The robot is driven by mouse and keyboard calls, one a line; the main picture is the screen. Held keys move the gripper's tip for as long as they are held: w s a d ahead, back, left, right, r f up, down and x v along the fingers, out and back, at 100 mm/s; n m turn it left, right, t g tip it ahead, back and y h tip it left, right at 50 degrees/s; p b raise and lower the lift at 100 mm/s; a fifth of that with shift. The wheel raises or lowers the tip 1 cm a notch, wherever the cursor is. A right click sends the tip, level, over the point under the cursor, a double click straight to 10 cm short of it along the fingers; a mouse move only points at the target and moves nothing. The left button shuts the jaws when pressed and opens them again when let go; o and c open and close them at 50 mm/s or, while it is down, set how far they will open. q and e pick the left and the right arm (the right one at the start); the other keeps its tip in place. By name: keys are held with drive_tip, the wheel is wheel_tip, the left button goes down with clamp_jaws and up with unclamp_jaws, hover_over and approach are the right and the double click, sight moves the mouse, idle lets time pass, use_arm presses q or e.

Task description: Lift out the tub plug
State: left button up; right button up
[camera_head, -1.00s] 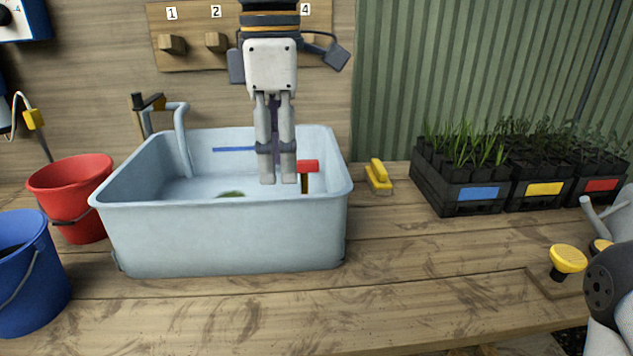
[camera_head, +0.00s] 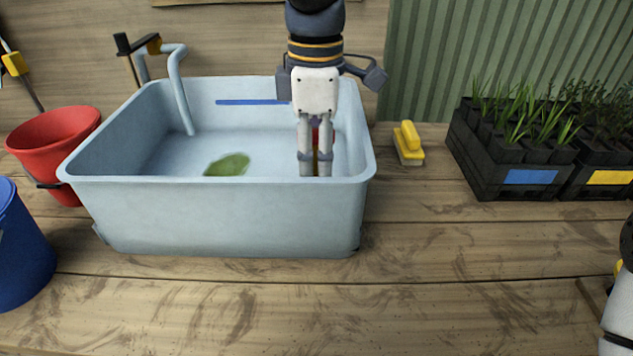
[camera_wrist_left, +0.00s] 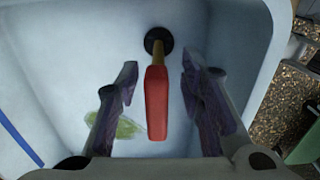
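The tub plug has a red T-shaped handle, a brass-coloured stem and a black base. In the left wrist view its red handle (camera_wrist_left: 156,103) lies between the two fingers, and the black base sits on the tub floor. In the head view the plug (camera_head: 316,136) is mostly hidden behind my left gripper (camera_head: 315,172). The pale blue tub (camera_head: 230,215) stands on the bench. My left gripper (camera_wrist_left: 158,82) is open, pointing down over the tub, with a visible gap on each side of the handle. My right gripper is out of view.
A green leaf-like thing (camera_head: 228,165) lies in the tub, and a blue line (camera_head: 250,102) marks its back wall. A yellow brush (camera_head: 408,144) and black plant trays (camera_head: 500,175) are to the right. Red (camera_head: 60,140) and blue (camera_head: 20,250) buckets are left.

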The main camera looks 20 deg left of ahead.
use_arm(q)
drive_tip(key=shift+w+f, duration=0.1)
drive_tip(key=shift+f, duration=0.3)
clamp_jaws()
drive_tip(key=shift+r, duration=0.15)
